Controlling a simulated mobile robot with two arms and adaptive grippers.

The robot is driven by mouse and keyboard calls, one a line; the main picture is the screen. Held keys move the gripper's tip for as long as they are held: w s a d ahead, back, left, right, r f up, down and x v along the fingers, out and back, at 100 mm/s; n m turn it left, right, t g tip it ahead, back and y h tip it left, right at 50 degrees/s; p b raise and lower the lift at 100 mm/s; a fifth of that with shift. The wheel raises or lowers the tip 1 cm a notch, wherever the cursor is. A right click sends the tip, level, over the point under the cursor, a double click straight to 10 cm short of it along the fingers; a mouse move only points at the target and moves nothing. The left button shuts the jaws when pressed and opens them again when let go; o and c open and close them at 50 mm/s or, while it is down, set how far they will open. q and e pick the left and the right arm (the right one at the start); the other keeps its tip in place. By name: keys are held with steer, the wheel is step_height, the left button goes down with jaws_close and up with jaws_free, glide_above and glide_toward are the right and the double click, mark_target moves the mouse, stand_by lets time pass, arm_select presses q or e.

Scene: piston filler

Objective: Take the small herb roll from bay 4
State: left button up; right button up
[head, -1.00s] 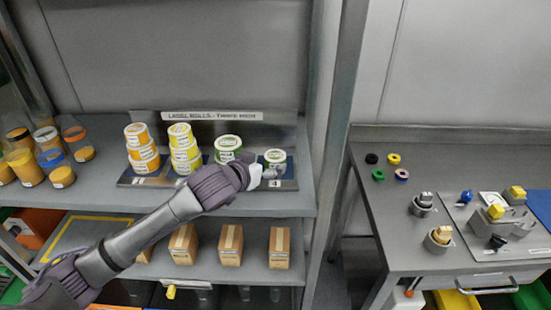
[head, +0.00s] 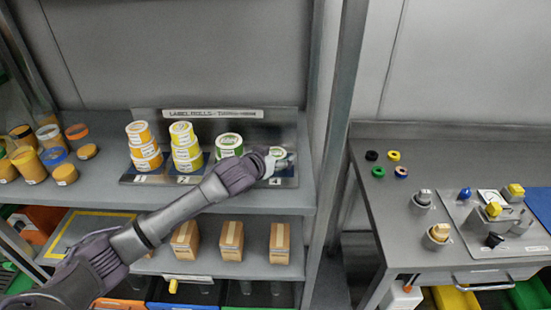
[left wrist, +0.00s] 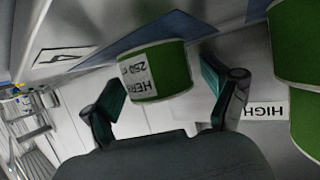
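The small herb roll, green with a white label, stands in bay 4 at the right end of the label rack; its top (head: 278,152) shows behind my left gripper (head: 272,166) in the head view. In the left wrist view the green roll (left wrist: 172,75), its label upside down, lies between the two fingers of my left gripper (left wrist: 168,95). The fingers are open, with a gap at the right finger; I cannot tell whether the left one touches. The bay 4 number plate (head: 275,182) shows below the hand. My right gripper is not in view.
A larger green roll stack (head: 229,145) stands just left of the hand. Yellow rolls (head: 183,150) and orange rolls (head: 142,148) stand further left. The shelf post (head: 345,110) rises to the right. Small boxes (head: 231,240) stand on the shelf below.

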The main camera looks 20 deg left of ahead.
arm_select(q)
steer(key=c, duration=1.1)
steer(key=shift+r, duration=0.1)
